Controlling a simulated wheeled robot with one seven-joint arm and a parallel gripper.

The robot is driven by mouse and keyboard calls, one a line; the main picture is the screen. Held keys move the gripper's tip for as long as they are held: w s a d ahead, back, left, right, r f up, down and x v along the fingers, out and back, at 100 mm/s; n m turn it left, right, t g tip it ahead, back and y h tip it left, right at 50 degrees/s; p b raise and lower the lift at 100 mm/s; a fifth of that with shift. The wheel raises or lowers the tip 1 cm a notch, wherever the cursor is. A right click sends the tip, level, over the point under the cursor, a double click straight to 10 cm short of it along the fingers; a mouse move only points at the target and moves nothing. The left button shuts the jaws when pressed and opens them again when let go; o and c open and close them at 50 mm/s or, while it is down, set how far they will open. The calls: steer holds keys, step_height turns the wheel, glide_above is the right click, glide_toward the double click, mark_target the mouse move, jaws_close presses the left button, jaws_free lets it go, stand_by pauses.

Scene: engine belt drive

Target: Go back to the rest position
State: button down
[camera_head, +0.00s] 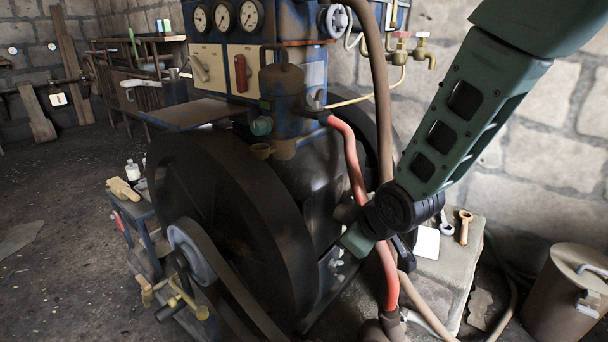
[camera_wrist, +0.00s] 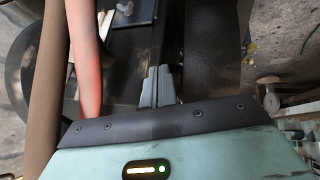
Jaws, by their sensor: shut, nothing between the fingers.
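My gripper (camera_wrist: 161,86) shows in the wrist view with its two grey fingers together and nothing between them. In the head view my green arm reaches down from the top right, and its hand is beside the engine, partly behind the red hose (camera_head: 353,165); the fingertips are hard to make out there. The engine has a large dark flywheel (camera_head: 215,190) with a belt (camera_head: 228,287) at its front. In the wrist view the red hose (camera_wrist: 86,60) runs close to the left of the fingers, with a brown hose (camera_wrist: 45,90) beside it.
A stone block (camera_head: 455,262) holding wrenches stands right of the engine, with a lidded metal bin (camera_head: 565,290) farther right. A small stand (camera_head: 135,208) with a bottle and tools is at the left. The floor at far left is mostly clear. A stone wall is behind.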

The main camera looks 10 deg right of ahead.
steer(key=s+a+r+m+g+h, duration=0.1)
steer(key=s+r+g, duration=0.25)
steer(key=s, duration=0.95)
steer(key=s+r+g+h, duration=0.1)
steer(key=s+r+g, duration=0.25)
steer(key=s, duration=0.85)
step_height(320, 180, up, 24)
steer(key=p, duration=2.4)
steer(key=shift+s+r+m, duration=0.2)
steer(key=shift+s+m, duration=0.05)
steer(key=shift+m, duration=0.05)
